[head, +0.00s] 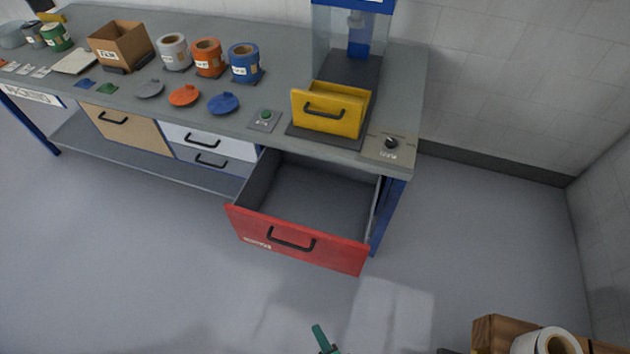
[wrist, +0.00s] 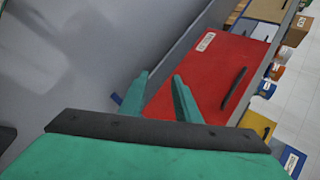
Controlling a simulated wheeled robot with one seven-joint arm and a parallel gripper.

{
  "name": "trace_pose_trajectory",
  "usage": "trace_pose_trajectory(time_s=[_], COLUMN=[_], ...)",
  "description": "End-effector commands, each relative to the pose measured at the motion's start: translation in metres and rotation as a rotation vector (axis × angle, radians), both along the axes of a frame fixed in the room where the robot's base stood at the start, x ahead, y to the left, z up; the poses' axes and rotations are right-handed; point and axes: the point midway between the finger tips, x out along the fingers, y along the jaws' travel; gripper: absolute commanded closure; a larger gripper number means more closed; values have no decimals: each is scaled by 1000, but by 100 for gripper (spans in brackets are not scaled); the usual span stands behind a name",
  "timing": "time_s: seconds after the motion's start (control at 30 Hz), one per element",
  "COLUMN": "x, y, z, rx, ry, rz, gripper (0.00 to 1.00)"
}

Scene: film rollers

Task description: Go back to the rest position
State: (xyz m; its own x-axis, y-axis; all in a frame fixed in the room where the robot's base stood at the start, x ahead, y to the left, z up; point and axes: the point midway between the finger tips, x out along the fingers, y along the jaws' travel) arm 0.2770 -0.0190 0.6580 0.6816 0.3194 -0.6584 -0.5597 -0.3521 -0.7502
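My gripper (wrist: 160,95) shows in the wrist view with its two green fingers apart and nothing between them. One green fingertip of it also shows at the bottom edge of the head view (head: 324,338); the rest is out of frame there. The red-fronted drawer (head: 335,250) is pulled out and looks empty. Its black handle (head: 291,239) is free. In the wrist view the red front (wrist: 213,70) lies beyond the fingers, and I see no contact with the handle (wrist: 233,88).
A grey workbench (head: 285,62) carries several rollers, lids, a cardboard box (head: 120,46) and a yellow bin (head: 329,108). A wooden crate (head: 490,333) with a white roll (head: 545,342) is at bottom right. The open drawer juts over the floor; floor (head: 130,270) at left is clear.

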Motion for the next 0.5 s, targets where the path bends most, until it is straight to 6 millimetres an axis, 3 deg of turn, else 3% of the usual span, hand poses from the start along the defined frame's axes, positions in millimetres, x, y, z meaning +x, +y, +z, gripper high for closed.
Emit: trace_pose_trajectory(time_s=[0.03,0.17,0.33,0.5], x=[-12,-27,-37,-43], y=[-3,-16,-18,0], z=[1,23,86,158], rx=[-108,-407,-772,-1043], ry=[-16,-107,-292,-499], rz=[13,60,160,260], gripper=[71,71,71,71])
